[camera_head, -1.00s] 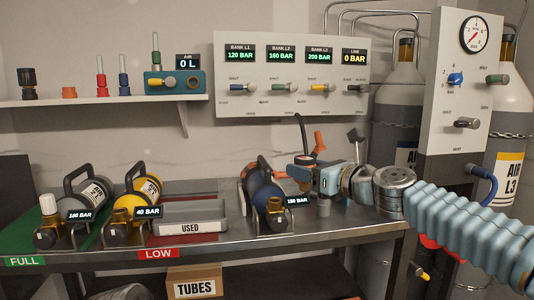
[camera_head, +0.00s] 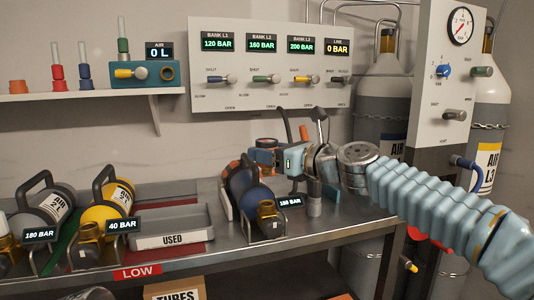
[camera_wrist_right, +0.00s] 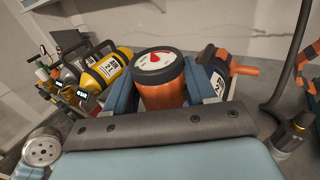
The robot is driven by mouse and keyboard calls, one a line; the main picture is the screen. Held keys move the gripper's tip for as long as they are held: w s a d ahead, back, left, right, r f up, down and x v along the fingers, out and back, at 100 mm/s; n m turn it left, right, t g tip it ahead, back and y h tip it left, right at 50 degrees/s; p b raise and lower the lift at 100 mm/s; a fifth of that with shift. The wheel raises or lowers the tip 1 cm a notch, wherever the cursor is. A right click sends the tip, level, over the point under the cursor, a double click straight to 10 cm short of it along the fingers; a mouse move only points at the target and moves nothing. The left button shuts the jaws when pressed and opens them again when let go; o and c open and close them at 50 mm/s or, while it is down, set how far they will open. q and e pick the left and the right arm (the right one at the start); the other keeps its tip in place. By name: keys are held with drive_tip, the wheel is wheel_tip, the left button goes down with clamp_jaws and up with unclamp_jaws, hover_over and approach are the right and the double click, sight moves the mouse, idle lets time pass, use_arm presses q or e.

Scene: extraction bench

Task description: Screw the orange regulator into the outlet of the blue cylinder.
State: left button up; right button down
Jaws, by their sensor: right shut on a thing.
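The blue cylinder (camera_head: 243,183) lies in a cradle on the bench, its brass outlet end (camera_head: 266,209) facing the front, with a 180 BAR tag beside it. My right gripper (camera_head: 262,156) is behind and above that outlet, near the cylinder's far part. It is shut on the orange regulator (camera_head: 266,143), whose dark-rimmed top shows in the head view. In the right wrist view the regulator (camera_wrist_right: 162,92) stands between the fingers with its white gauge face up. The blue cylinder (camera_wrist_right: 216,84) shows just beyond the right-hand finger. The regulator's lower end is hidden. My left gripper is out of view.
A yellow cylinder (camera_head: 106,208) tagged 40 BAR and a grey cylinder (camera_head: 45,210) lie at the left. The USED tray (camera_head: 172,220) is left of the blue cylinder. A bank panel (camera_head: 270,95) stands behind. A dark hose with an orange part (camera_head: 304,132) rises behind my right wrist.

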sight(269, 169)
wheel_tip(269, 169, down, 4)
drive_tip(key=b, duration=0.3)
drive_tip(key=shift+f+b, duration=0.75)
drive_tip(key=shift+f, duration=0.1)
drive_tip(key=shift+p, duration=0.4)
idle(0.6)
drive_tip(key=shift+f+b, duration=1.15)
drive_tip(key=shift+f, duration=0.05)
